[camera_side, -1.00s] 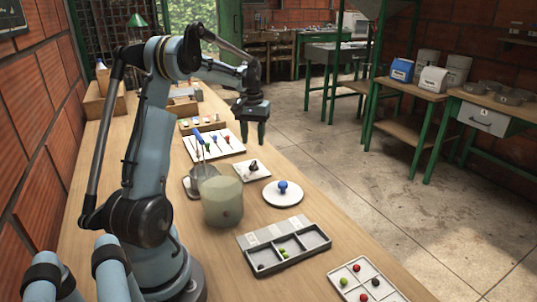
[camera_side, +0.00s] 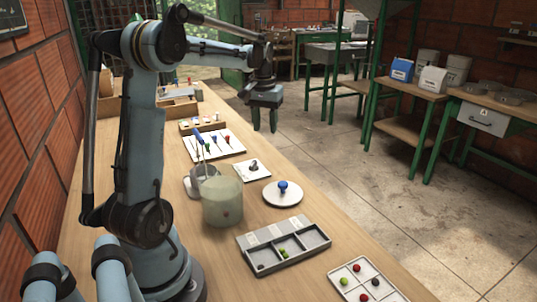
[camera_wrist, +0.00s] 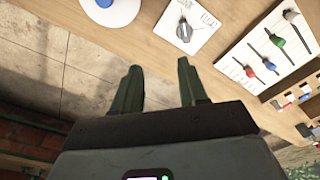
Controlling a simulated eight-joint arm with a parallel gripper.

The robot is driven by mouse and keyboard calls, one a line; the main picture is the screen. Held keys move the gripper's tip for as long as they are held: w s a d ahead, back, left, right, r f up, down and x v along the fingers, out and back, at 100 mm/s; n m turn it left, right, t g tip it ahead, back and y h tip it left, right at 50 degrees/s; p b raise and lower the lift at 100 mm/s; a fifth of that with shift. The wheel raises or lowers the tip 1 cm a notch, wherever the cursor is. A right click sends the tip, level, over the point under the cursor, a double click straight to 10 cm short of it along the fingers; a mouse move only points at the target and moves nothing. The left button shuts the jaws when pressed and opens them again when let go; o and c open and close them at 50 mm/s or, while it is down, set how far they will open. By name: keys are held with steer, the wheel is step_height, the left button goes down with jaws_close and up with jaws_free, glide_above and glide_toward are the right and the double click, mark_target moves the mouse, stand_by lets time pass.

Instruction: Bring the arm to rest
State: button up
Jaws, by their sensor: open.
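My gripper (camera_side: 264,120) is raised in the side view, past the right long edge of the wooden bench (camera_side: 270,225), with the floor behind it. Its two green fingers point down and stand apart. In the wrist view my gripper (camera_wrist: 162,80) is open, with nothing between the fingers. Floor and the bench edge show beyond the fingertips.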

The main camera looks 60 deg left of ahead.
steer(key=d+r+m+t, duration=0.2)
steer(key=d+m+t, duration=0.15)
steer(key=d, duration=1.25)
steer(key=s+d+f+m+t, duration=0.3)
steer(key=s+d+f+m, duration=0.1)
steer(key=d, duration=0.8)
steer(key=shift+s+d+m+h, duration=0.3)
steer(key=shift+s+m, duration=0.25)
steer(key=shift+s, duration=0.55)
